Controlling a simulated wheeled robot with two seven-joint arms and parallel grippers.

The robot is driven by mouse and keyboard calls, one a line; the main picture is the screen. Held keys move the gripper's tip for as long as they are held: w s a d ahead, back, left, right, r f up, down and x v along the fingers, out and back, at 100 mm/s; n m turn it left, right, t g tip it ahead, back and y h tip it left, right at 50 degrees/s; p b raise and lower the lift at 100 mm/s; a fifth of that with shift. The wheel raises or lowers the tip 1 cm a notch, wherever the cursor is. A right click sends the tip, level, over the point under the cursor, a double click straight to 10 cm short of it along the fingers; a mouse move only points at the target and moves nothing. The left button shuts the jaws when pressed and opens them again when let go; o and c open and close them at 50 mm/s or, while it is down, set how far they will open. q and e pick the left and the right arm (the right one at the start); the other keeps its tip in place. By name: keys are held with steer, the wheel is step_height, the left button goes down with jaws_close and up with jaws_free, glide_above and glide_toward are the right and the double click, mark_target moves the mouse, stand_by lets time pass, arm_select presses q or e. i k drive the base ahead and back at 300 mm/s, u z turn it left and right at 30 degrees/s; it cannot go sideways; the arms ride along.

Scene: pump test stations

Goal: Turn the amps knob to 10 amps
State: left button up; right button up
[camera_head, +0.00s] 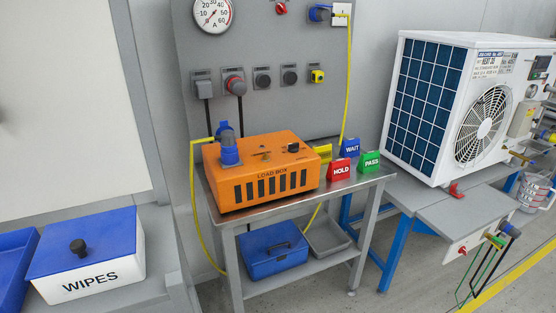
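An orange load box (262,172) labelled "LOAD BOX" stands on a grey metal table. On its top are a small black knob (293,147) and a small brass-coloured fitting (265,155). Their markings are too small to read, so I cannot tell which is the amps knob or its setting. A round gauge (213,14) marked "A" is on the grey panel above, cut by the top edge. Its scale shows numbers up to 60. Neither of my grippers shows in the head view.
A blue plug (228,148) with a yellow cable rises from the box's left end. Coloured signs HOLD (339,170), WAIT (350,147) and PASS (369,161) stand right of it. A wipes box (85,255) is at left, a white heat pump unit (465,110) at right.

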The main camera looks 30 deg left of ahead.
mark_target(293, 147)
steer(key=z, duration=0.8)
steer(key=i, duration=1.9)
steer(key=u, duration=2.5)
